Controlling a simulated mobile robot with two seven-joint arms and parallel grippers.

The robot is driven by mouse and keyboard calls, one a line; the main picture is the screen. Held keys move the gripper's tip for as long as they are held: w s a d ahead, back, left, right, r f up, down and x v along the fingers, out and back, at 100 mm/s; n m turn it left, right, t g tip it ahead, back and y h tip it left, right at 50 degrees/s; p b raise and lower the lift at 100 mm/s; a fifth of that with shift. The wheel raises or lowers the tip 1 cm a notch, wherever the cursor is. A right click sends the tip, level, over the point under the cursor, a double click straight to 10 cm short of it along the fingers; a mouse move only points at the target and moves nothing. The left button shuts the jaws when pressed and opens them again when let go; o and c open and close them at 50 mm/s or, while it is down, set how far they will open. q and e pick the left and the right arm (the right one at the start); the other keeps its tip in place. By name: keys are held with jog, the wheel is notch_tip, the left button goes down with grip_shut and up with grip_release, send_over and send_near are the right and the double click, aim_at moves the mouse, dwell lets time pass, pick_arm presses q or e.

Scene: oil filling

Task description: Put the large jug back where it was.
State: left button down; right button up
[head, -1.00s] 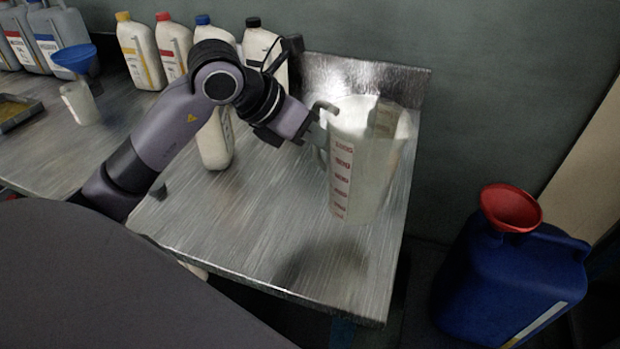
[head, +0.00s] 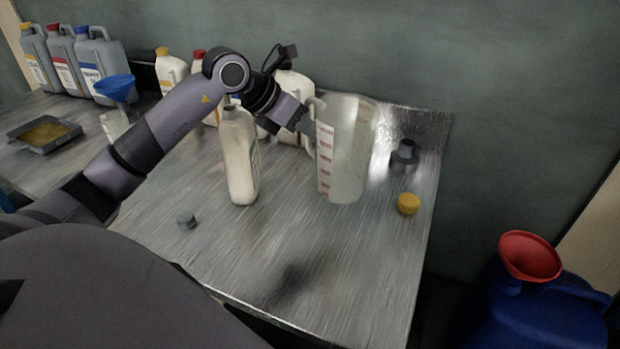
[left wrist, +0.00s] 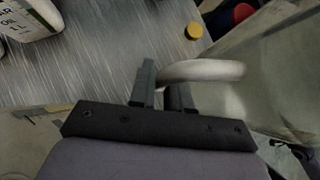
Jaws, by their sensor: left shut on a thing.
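The large jug (head: 347,150) is a clear measuring jug with red marks, over the back right of the metal table (head: 350,270). It looks upright and seems held above the table, but its base clearance is hard to judge. My left gripper (head: 308,122) is shut on its handle, on the jug's left side. In the left wrist view the fingers (left wrist: 163,88) close around the pale curved handle (left wrist: 205,71), and the clear wall (left wrist: 265,65) fills the right. My right gripper is not in view.
A yellow cap (head: 408,204) and a dark grey fitting (head: 404,156) lie right of the jug. An uncapped white bottle (head: 240,160) stands left of it, other bottles behind. A grey cap (head: 187,221) lies front left. The table's front middle is clear.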

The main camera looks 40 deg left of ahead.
pick_arm(q)
notch_tip(320, 180, down, 12)
jog(key=shift+r, duration=0.25)
jog(key=c, duration=1.1)
grip_release()
jog(key=shift+r, duration=0.1)
jog(key=b+v, duration=0.1)
jog(key=v, duration=1.1)
